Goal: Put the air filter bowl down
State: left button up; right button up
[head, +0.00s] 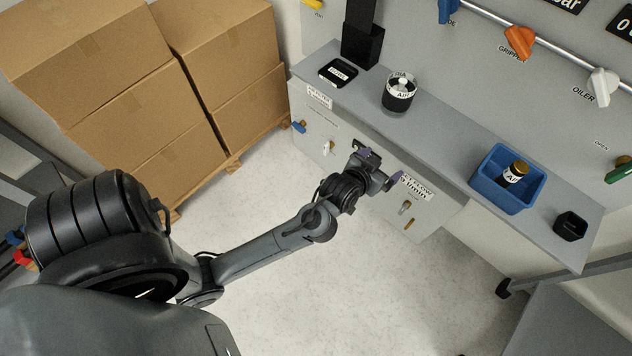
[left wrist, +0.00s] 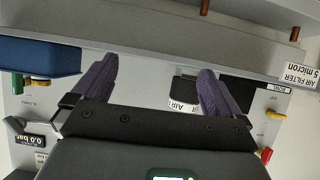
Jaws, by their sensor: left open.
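The air filter bowl, a clear and black cup with a white "AIR" label (head: 399,95), stands upright on the grey shelf, apart from my gripper. In the left wrist view a dark piece with an "AIR" label (left wrist: 184,103), apparently this bowl, shows between the fingers, partly hidden by the right-hand finger. A black square pad with a white label (head: 338,73) lies to its left on the shelf; nothing stands on it. My left gripper (head: 383,167) is open and empty in front of the shelf's front edge. Its purple fingers (left wrist: 158,68) are spread apart. My right gripper does not show.
On the shelf (head: 445,130) a blue bin (head: 488,182) holds a labelled dark cylinder (head: 514,173), with a black cup (head: 570,225) to its right. A black post (head: 362,45) stands behind the pad. Cardboard boxes (head: 140,90) stand left. Valve handles line the wall panel.

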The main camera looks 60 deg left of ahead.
pick_arm(q)
jog(key=s+d+f+m+g+h, duration=0.1)
jog(key=s+d+f+m+g, duration=0.1)
jog(key=s, duration=1)
jog(key=s+d+f+m+g+h, duration=0.2)
jog(key=s+g, duration=0.4)
jog(key=s, duration=0.6)
jog(key=shift+d+f+m, duration=0.2)
jog(key=shift+d+m, duration=0.3)
jog(key=shift+d, duration=0.75)
notch_tip(320, 180, up, 50)
jog(key=p, duration=4.9)
jog(key=shift+f+p, duration=0.2)
jog(key=shift+p, duration=0.1)
